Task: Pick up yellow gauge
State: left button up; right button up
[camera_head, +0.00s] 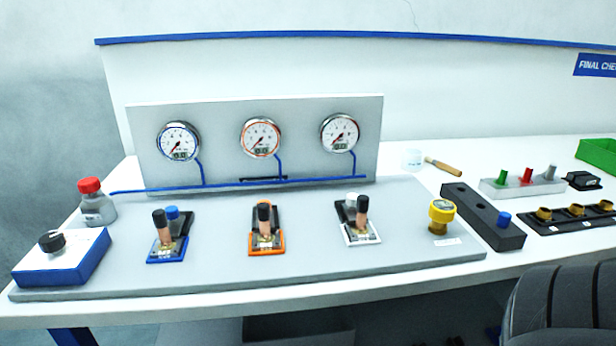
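The yellow gauge (442,212) stands upright at the right end of the grey panel board (330,262), with a small white label in front of it. It has a round yellow head on a narrower yellow base. Nothing touches it from above. Neither of my grippers shows in the head view.
A black block (482,215) with a blue knob stands close right of the yellow gauge. Blue, orange and white valve stations (267,232) are to its left, below three dial gauges (261,138). A dark chair (562,305) stands at the front right.

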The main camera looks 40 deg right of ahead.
aim_at(440, 210)
jog(key=z, duration=2.15)
